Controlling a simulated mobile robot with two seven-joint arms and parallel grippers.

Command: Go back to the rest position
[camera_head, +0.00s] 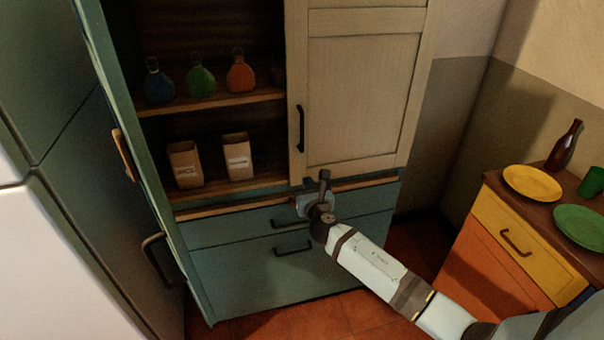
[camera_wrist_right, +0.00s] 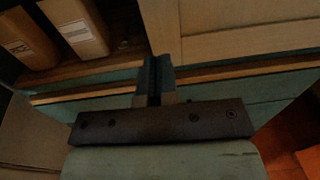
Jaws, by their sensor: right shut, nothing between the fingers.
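My right gripper (camera_head: 324,177) is in front of the teal cabinet (camera_head: 230,227), near the lower edge of its cream door (camera_head: 360,95). In the right wrist view its fingers (camera_wrist_right: 155,80) are together with nothing between them. Its arm comes in from the lower right of the head view. I cannot tell whether the fingertips touch the cabinet. My left gripper is in neither view.
The cabinet's open side holds blue (camera_head: 158,86), green (camera_head: 200,81) and orange (camera_head: 240,74) bottles above two paper bags (camera_head: 186,164) (camera_head: 238,156). At right, a low cabinet (camera_head: 515,245) bears a yellow plate (camera_head: 532,183), green plate (camera_head: 582,227) and brown bottle (camera_head: 564,147).

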